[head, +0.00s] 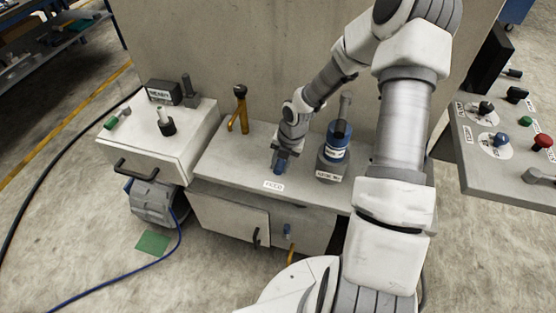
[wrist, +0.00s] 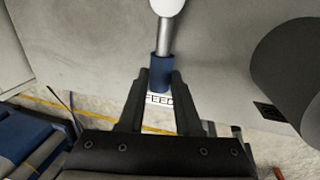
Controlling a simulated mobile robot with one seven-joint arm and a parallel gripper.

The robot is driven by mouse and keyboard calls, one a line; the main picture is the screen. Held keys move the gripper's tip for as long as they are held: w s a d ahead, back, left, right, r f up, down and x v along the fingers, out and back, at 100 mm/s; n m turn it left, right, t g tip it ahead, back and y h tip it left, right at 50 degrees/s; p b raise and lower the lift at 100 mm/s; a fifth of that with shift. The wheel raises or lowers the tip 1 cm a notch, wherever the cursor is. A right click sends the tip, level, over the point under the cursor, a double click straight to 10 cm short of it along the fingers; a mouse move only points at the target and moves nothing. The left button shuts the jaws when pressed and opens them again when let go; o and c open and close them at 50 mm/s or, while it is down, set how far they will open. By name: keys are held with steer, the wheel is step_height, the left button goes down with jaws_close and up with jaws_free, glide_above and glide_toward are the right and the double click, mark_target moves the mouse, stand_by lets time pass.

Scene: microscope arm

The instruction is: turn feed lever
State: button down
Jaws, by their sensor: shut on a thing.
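The feed lever shows in the wrist view as a metal rod with a white end and a blue grip (wrist: 160,68). The blue grip also shows in the head view (head: 279,168), just under my gripper. A label reading FEED (wrist: 158,100) is behind it, and a label is on the bench edge in the head view (head: 273,186). My gripper (head: 283,160) is above the bench top. Its two black fingers (wrist: 160,88) are shut on the lever's blue grip, one on each side. The lever's base is partly hidden by my arm in the head view.
A blue and grey cylinder (head: 334,158) with an upright handle stands close right of my gripper. A white box (head: 160,140) is further left. A control panel (head: 480,165) with knobs is at the right. The wall rises behind.

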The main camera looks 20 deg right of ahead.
steer(key=shift+d, duration=0.1)
stand_by(0.3)
steer(key=c, duration=0.6)
jaws_free()
steer(key=shift+r, duration=0.1)
step_height(320, 180, up, 17)
steer(key=s+d+p, duration=0.2)
steer(key=p, duration=0.2)
steer(key=shift+d+p, duration=0.35)
steer(key=shift+d, duration=0.05)
